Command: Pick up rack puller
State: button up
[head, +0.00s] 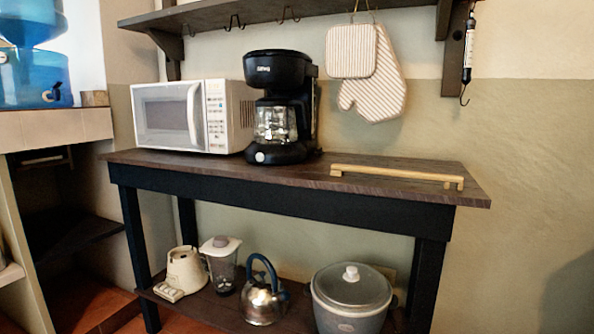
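A long light-wood bar (397,175) lies on the right part of the dark table top, near the front edge. Its ends bend down like short feet. A slim black and silver tool with a hook at its lower end (468,50) hangs from the wall shelf at the upper right. I cannot tell for sure which of these two is the rack puller. My gripper is not in view.
The dark table (280,192) carries a white microwave (170,115) and a black coffee maker (278,100). A striped pot holder and mitt (375,90) hang above. A kettle (264,300), blender and grey pot (350,300) stand below. The table top around the bar is clear.

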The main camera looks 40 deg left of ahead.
aim_at(338, 170)
jog(key=i+j+u, duration=0.15)
jog(key=u, duration=0.35)
jog(key=i+j+u, duration=0.15)
jog(key=u, duration=0.35)
jog(key=i+u, duration=0.25)
jog(key=u, duration=0.25)
